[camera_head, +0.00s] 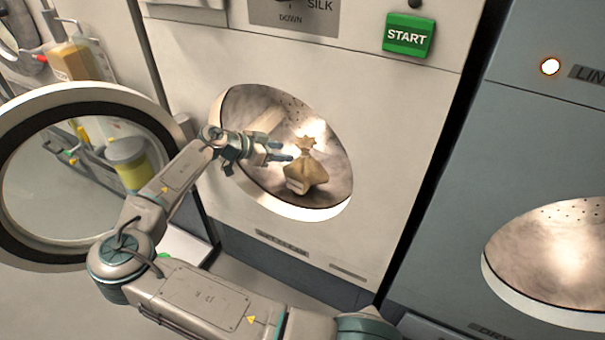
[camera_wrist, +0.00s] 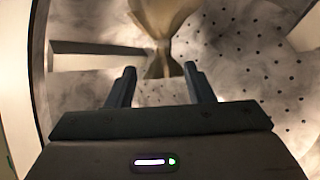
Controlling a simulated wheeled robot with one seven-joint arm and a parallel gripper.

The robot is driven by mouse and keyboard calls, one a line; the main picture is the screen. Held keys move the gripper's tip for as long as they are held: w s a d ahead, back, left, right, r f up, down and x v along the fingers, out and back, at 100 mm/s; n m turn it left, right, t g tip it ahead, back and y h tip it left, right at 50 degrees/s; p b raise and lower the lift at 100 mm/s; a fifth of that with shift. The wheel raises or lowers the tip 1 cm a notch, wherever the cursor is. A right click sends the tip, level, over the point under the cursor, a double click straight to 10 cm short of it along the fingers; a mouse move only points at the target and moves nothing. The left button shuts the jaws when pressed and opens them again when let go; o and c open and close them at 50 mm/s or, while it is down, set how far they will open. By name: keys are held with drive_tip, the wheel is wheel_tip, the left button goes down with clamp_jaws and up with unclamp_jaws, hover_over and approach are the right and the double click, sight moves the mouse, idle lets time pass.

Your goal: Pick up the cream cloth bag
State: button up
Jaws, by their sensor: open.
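The cream cloth bag (camera_head: 306,171) looks tan and tied at its neck. It sits inside the drum (camera_head: 262,105) of the left machine, near the opening's lower right. My gripper (camera_head: 285,150) reaches into the drum opening just left of the bag's neck. In the wrist view, the bag (camera_wrist: 165,18) is at the top centre, with its narrow neck and flared end ahead of the two fingers. My gripper (camera_wrist: 160,80) is open there, and nothing is held between the fingertips. Part of the bag is cut off by the wrist view's top edge.
The round door (camera_head: 12,215) of this machine stands open at the left. The drum's rim (camera_head: 325,214) surrounds my gripper. A green START button (camera_head: 408,36) is above. A second machine (camera_head: 500,130) with a round opening stands at the right.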

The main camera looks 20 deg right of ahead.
sight(304, 157)
drive_tip(key=x, duration=0.5)
drive_tip(key=shift+b, duration=0.4)
drive_tip(key=b+x, duration=0.1)
drive_tip(key=x, duration=0.1)
drive_tip(key=b+x, duration=0.1)
drive_tip(key=x, duration=0.1)
drive_tip(key=shift+w+d+f, duration=0.2)
drive_tip(key=shift+w+d, duration=0.05)
drive_tip(key=shift+d, duration=0.3)
clamp_jaws()
